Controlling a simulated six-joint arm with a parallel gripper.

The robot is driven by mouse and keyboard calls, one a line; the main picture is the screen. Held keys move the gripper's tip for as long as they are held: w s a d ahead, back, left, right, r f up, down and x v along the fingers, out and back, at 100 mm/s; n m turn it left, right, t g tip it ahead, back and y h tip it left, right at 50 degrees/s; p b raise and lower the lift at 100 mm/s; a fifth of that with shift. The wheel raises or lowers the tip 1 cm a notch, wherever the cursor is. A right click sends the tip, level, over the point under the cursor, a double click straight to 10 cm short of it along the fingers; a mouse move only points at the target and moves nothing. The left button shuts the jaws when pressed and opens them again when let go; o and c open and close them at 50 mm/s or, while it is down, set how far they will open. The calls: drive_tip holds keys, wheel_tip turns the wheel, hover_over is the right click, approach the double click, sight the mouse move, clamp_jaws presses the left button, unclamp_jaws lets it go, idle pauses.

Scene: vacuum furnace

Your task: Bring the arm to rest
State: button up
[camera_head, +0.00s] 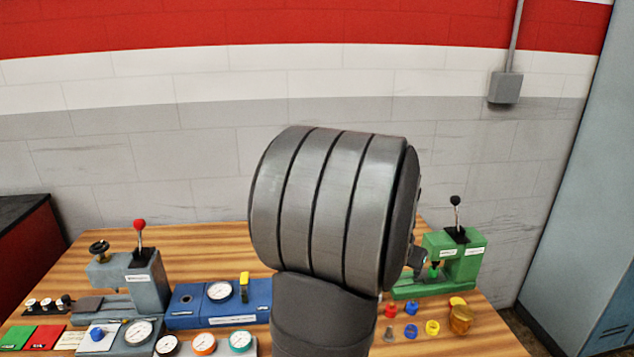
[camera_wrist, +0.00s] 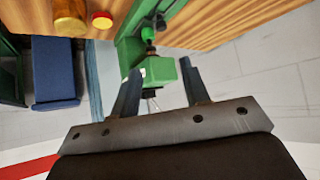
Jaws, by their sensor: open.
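My gripper (camera_wrist: 158,80) shows in the wrist view with its two dark fingers spread apart and nothing held between them. Behind the gap between the fingers stands the green press (camera_wrist: 160,50); I cannot tell how far it is from the fingertips. In the head view a big grey rounded link of my arm rises over the middle of the bench and hides what is behind it. My gripper is mostly hidden there. The green press (camera_head: 462,258) stands just right of my arm, with a black-knobbed lever upright on top.
The wooden bench (camera_head: 220,243) carries a grey lever press (camera_head: 145,280) with a red knob, a blue gauge box (camera_head: 205,303), several dials, coloured rings and an amber jar (camera_head: 460,318). A wall is behind; a blue-grey cabinet (camera_head: 590,220) stands at right.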

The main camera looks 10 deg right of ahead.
drive_tip(key=x, duration=1.7)
drive_tip(key=shift+f, duration=0.1)
drive_tip(key=shift+a, duration=0.1)
drive_tip(key=v, duration=1.7)
drive_tip(key=x, duration=1.6)
drive_tip(key=shift+w+d+f, duration=0.15)
drive_tip(key=shift+d+f, duration=0.1)
drive_tip(key=shift+w+f, duration=0.2)
drive_tip(key=shift+a+r, duration=0.1)
drive_tip(key=shift+a, duration=0.55)
